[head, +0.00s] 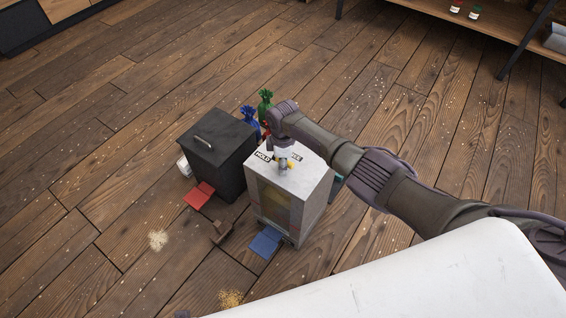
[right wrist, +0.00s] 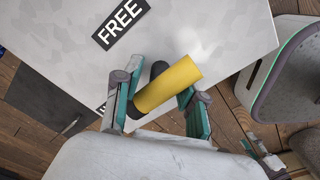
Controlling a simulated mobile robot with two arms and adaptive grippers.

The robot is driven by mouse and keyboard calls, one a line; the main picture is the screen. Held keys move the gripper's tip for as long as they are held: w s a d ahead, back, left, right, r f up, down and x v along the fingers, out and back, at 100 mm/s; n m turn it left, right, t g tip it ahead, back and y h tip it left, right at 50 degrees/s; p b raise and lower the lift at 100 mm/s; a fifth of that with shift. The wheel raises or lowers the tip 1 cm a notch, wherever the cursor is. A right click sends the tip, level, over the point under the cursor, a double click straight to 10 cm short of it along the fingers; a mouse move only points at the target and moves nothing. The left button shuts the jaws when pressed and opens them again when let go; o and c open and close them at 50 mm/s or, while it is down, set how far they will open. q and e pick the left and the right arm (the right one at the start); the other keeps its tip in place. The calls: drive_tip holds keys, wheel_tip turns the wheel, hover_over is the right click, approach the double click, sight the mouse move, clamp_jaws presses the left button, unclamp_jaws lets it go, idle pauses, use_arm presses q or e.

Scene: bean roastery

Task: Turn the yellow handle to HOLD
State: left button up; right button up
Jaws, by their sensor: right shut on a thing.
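The yellow handle (right wrist: 172,84) is a short yellow cylinder with a black end, on top of a pale grey box (head: 312,178). In the head view only a small bit of the handle (head: 291,165) shows beside my gripper. My right gripper (right wrist: 158,106) has one finger on each side of the handle and is shut on it; it also shows above the box top in the head view (head: 284,163). The HOLD label (head: 263,156) is left of the gripper. The FREE label (right wrist: 120,23) is to the right in the head view, partly covered.
Spilled beans (head: 230,299) lie on the open wooden floor.

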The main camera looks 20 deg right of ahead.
drive_tip(key=shift+r, duration=0.1)
drive_tip(key=o, duration=1.1)
wheel_tip(320, 180, up, 12)
